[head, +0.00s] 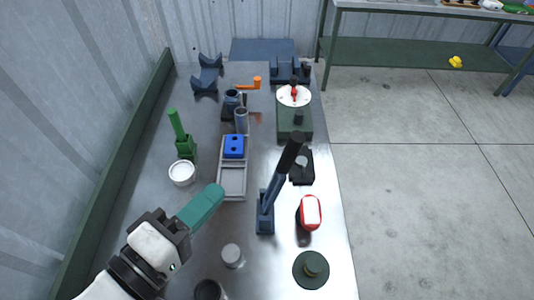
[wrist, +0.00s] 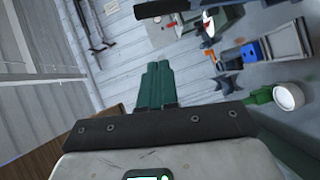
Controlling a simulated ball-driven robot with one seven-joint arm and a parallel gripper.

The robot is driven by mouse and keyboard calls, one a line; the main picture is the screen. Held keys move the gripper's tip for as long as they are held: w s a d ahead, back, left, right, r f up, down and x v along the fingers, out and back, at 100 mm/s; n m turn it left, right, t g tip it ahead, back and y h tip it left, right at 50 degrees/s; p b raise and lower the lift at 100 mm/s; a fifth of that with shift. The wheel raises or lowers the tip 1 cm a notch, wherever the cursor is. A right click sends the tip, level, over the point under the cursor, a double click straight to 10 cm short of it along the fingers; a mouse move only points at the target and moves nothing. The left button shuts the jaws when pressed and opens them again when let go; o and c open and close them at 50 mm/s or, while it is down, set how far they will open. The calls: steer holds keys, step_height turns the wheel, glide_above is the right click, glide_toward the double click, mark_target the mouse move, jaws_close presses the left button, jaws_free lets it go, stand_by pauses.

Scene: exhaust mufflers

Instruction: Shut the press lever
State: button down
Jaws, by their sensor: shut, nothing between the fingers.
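A lever with a black grip (head: 289,152) and a blue-grey arm rises from a small blue base (head: 265,220) in the middle of the bench in the head view. It leans up and away to the right, well clear of its base. A smaller green lever (head: 176,124) stands up from a green block (head: 186,147) at the left. I cannot tell for certain which one is the press. My gripper (head: 217,189) has teal fingers shut together and empty, left of the blue base and apart from it. The fingers (wrist: 158,68) also show in the wrist view.
A tray (head: 233,195) with a blue block (head: 234,146) lies beyond my gripper. A white cup (head: 182,172), a grey cylinder (head: 232,256), a red-and-white object (head: 311,212) and a dark green disc (head: 311,269) stand around. A wall rises left; open floor lies right.

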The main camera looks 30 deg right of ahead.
steer(key=d+p, duration=0.2)
steer(key=b, duration=0.2)
glide_above(279, 178)
steer(key=a, duration=0.2)
steer(key=shift+a+f, duration=0.1)
steer(key=shift+f, duration=0.9)
steer(key=shift+f, duration=0.1)
